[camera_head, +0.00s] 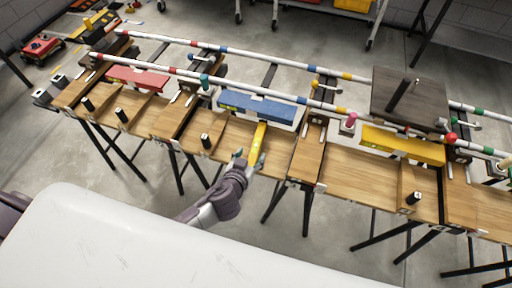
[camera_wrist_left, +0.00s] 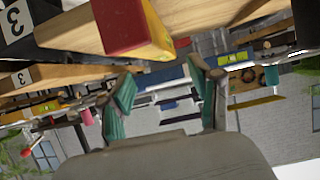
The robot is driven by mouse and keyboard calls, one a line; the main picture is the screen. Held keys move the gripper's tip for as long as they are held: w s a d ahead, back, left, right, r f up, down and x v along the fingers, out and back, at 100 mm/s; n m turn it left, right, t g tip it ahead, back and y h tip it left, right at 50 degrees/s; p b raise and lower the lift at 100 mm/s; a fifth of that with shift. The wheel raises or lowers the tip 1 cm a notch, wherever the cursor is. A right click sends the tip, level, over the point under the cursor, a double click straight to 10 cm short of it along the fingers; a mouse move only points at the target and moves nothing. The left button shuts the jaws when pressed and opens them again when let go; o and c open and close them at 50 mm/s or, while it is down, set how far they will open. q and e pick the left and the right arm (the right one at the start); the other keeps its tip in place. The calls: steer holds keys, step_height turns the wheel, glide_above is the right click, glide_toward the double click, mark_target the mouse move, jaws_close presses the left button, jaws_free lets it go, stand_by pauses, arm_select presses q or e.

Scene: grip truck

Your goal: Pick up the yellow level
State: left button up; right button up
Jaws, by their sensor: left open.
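The yellow level (camera_head: 260,136) is a narrow bar lying on the wooden bench top, in front of the long blue block. Its near end is close to the bench's front edge. In the left wrist view, a yellow bar with a red end, which looks like the level (camera_wrist_left: 148,22), shows large above the fingers. My left gripper (camera_head: 248,163) is at the level's near end, with its teal-tipped fingers apart. In the wrist view the gap between the fingers (camera_wrist_left: 160,98) holds nothing. Whether a finger touches the level is unclear. My right gripper is not in view.
The wooden bench (camera_head: 225,134) runs across the view on black trestle legs. A blue block (camera_head: 258,108), a red block (camera_head: 137,78) and a yellow block (camera_head: 400,145) sit along it. Striped rails run behind them. A black peg (camera_head: 206,141) stands left of the level.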

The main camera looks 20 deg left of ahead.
mark_target(256, 146)
arm_select(q)
steer(key=shift+x, duration=3.6)
steer(key=shift+a+r, duration=0.1)
steer(key=shift+a, duration=0.05)
jaws_close()
